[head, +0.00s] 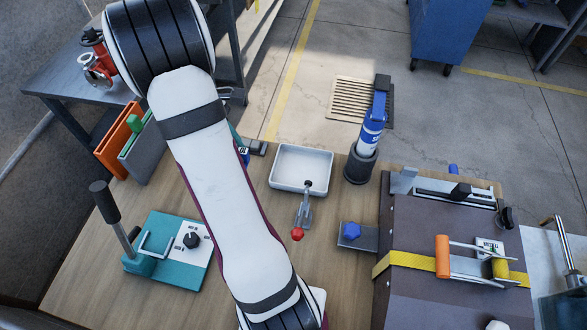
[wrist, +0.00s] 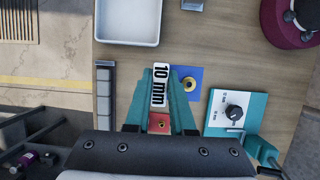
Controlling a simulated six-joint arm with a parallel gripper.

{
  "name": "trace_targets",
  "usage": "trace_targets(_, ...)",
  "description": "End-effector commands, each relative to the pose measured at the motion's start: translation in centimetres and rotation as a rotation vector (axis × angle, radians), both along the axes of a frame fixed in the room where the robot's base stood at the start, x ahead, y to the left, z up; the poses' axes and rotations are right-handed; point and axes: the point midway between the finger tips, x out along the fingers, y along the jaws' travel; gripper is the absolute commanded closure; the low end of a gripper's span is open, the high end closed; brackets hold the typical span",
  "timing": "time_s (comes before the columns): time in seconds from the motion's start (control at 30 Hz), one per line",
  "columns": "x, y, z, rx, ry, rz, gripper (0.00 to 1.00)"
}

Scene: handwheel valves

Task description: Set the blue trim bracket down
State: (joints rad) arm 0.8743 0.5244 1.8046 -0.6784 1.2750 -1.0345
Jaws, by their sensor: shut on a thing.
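The blue trim bracket (wrist: 188,82) is a small blue plate with a brass ring, seen in the wrist view just right of my fingertips. My gripper (wrist: 160,80) has two teal fingers and is shut on it; the fingers hide part of the bracket. A white "10 mm" label (wrist: 159,86) shows between the fingers. I cannot tell whether the bracket touches the wood below. In the head view my arm hides most of the gripper and bracket.
A red plate with a brass centre (wrist: 158,122) shows between my fingers. A dark strip (wrist: 105,95) lies left of them; a white tray (head: 300,168) is beyond. A teal dial fixture (head: 178,265) and a red-tipped clamp (head: 302,215) stand on the wooden bench (head: 90,265).

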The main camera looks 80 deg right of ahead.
Motion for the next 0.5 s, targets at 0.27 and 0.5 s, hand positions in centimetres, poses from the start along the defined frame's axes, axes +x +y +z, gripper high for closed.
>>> trace_targets(0.27, -10.9, -8.2, -0.5, 0.0, 0.011, -0.005, 1.0)
trace_targets(0.5, -13.6, -9.4, -3.5, 0.007, 0.018, 0.002, 1.0)
